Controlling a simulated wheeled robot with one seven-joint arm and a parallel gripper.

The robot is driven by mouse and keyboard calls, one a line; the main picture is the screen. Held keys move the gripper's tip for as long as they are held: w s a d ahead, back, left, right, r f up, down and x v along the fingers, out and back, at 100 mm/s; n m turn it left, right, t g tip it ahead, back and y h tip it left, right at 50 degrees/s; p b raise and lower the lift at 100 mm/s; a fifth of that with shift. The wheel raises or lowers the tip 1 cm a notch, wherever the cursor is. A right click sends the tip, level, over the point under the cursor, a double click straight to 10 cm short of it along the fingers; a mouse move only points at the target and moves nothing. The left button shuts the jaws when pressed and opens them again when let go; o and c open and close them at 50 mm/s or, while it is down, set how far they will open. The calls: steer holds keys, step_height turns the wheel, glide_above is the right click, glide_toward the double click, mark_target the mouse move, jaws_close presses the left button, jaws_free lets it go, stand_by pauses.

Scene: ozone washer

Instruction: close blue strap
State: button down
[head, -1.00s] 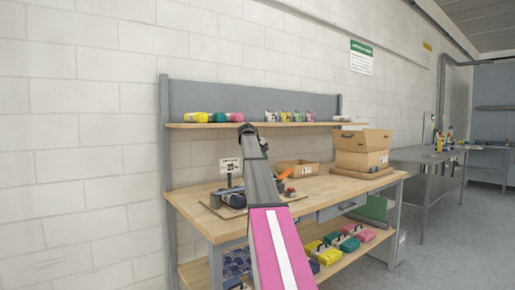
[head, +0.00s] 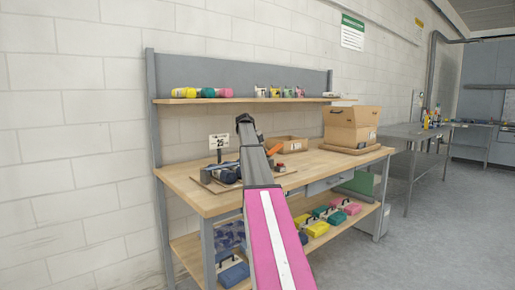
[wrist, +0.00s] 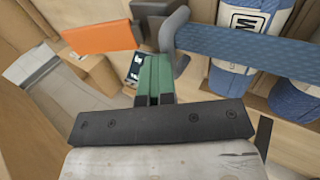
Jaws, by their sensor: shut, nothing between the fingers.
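The blue strap (wrist: 255,52) runs across the upper right of the wrist view, from a grey curved piece (wrist: 172,28) to the right edge. It passes in front of blue and white rolls (wrist: 240,25). My gripper (wrist: 155,62) shows green fingers closed together with nothing between them. The fingertips appear close to the left end of the strap and the grey piece; contact cannot be told. In the head view my arm reaches over the wooden workbench (head: 190,188) and hides part of the dark and blue items (head: 226,174) on a board. The strap is too small to make out there.
An orange object (wrist: 97,38) lies left of my fingers in the wrist view. A shelf (head: 225,101) with bottles spans the back. The bench's front left is clear.

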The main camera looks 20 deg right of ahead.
steer(key=shift+s+f, duration=0.1)
steer(key=shift+f, duration=0.45)
step_height(320, 180, up, 15)
steer(key=a, duration=0.2)
steer(key=shift+s+a, duration=0.25)
steer(key=shift+a, duration=0.05)
steer(key=shift+s+f, duration=0.1)
steer(key=shift+f, duration=0.05)
